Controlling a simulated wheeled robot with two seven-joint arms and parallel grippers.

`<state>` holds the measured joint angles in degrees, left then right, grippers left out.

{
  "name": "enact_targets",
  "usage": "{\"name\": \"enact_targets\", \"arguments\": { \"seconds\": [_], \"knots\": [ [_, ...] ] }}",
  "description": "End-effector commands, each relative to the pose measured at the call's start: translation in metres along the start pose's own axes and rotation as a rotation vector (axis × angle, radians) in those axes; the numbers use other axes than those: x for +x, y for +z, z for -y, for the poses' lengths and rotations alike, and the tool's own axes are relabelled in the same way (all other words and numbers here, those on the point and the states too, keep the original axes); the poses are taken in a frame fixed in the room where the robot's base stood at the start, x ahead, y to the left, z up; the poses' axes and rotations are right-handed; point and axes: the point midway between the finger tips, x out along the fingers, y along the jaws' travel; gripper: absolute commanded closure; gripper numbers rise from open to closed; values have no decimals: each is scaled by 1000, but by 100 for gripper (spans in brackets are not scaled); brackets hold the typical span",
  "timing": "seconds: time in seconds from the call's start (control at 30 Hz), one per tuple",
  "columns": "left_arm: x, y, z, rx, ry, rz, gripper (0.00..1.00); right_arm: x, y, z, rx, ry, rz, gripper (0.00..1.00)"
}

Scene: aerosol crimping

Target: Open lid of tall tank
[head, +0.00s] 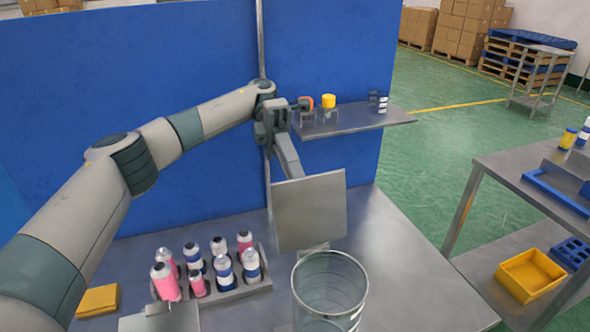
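The tall tank appears to be the clear, open-topped cylinder (330,300) at the bottom centre; its lower part is cut off by the picture edge. A square grey metal plate (310,212), which looks like its lid, stands tilted nearly upright behind the rim, above a small grey piece at its lower edge. My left gripper (284,150) is above and behind the plate, in front of the blue panel. Its fingertips are partly hidden by the plate, so I cannot tell whether they touch or grip it. My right gripper is not in view.
A rack (230,292) of pink and blue-white cans stands left of the cylinder, with a yellow block (97,301) farther left. A metal shelf (365,122) with small orange and yellow items juts out behind my gripper. The table right of the cylinder is clear. A side table (520,165) stands right.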

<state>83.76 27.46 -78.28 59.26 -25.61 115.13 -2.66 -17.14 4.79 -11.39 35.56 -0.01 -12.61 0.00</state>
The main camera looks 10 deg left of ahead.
Motion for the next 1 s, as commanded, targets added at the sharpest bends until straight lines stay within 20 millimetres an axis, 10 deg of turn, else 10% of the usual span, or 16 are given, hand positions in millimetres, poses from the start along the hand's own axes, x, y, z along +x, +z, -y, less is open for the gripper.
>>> {"name": "enact_targets", "arguments": {
  "seconds": [0.23,0.33,1.0],
  "knots": [
    [6,0,-9,-10,3,-15,100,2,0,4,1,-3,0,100],
    [6,0,-8,-10,3,-14,72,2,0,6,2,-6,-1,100],
    [-2,1,16,-5,6,-8,72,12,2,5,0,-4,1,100]
  ]
}}
